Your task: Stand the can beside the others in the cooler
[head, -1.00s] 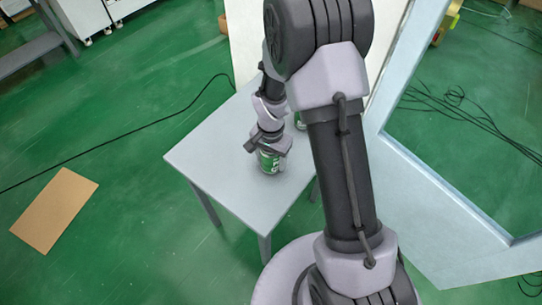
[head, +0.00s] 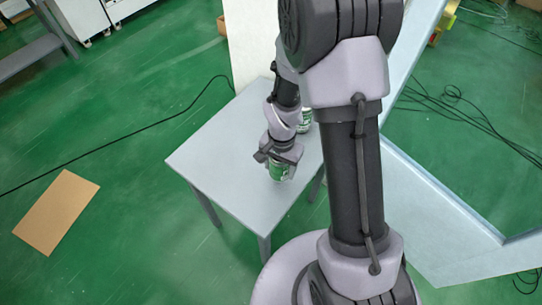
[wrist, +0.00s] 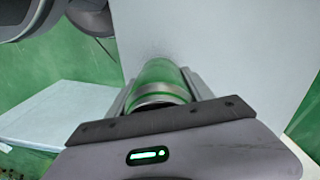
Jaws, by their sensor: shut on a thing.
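A green can with white lettering (head: 278,172) is held in my gripper (head: 279,159), over the small grey table. My gripper is shut on its upper part. In the wrist view the can (wrist: 160,83) shows as a blurred green side and a silver rim between the fingers. I cannot tell whether its base touches the table. A second green can (head: 306,121) stands on the table behind my arm, partly hidden. I cannot make out the cooler's inside or any cans in it.
The grey table (head: 225,160) is otherwise bare on its left side. A tall whitish panel (head: 250,45) rises behind it. A large pale blue frame (head: 450,205) stands to the right. Cardboard (head: 57,212) and a black cable lie on the green floor.

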